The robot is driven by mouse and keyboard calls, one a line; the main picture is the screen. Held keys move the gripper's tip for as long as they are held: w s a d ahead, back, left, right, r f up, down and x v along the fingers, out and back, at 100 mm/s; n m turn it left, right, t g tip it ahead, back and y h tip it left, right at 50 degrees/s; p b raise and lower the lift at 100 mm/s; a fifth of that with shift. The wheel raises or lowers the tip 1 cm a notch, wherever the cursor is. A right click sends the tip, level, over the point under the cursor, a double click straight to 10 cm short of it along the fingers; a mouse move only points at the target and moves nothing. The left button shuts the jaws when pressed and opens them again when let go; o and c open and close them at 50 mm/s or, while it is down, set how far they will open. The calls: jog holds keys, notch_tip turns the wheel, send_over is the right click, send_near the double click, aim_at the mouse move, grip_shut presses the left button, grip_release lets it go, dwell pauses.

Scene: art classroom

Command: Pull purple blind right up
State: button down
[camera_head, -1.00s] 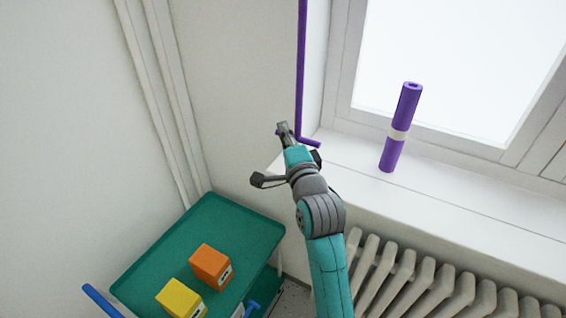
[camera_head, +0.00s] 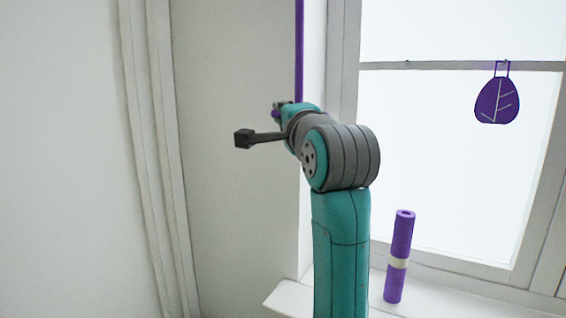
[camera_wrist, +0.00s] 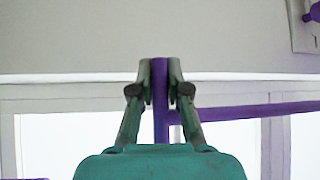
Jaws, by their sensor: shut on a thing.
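A purple vertical bar (camera_head: 299,50) runs down the wall edge left of the window in the head view. My gripper (camera_head: 281,107) is at its lower visible part, by the window recess, partly hidden by my own wrist. In the wrist view my gripper (camera_wrist: 160,75) is shut on a purple handle piece (camera_wrist: 160,100) between its two fingers. A purple crossbar (camera_wrist: 240,112) reaches right from beside the fingers. No blind cloth can be made out.
A purple leaf-shaped ornament (camera_head: 497,101) hangs in the window. In the wrist view a purple knob (camera_wrist: 314,13) shows on a pale wall plate. The left wall is clear.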

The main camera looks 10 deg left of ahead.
notch_tip(320, 180, up, 12)
dwell(0.3)
jog(key=c, duration=1.2)
grip_release()
jog(key=shift+o, duration=0.3)
jog(key=shift+f, duration=0.1)
jog(key=v, duration=1.2)
jog(key=shift+f, duration=0.1)
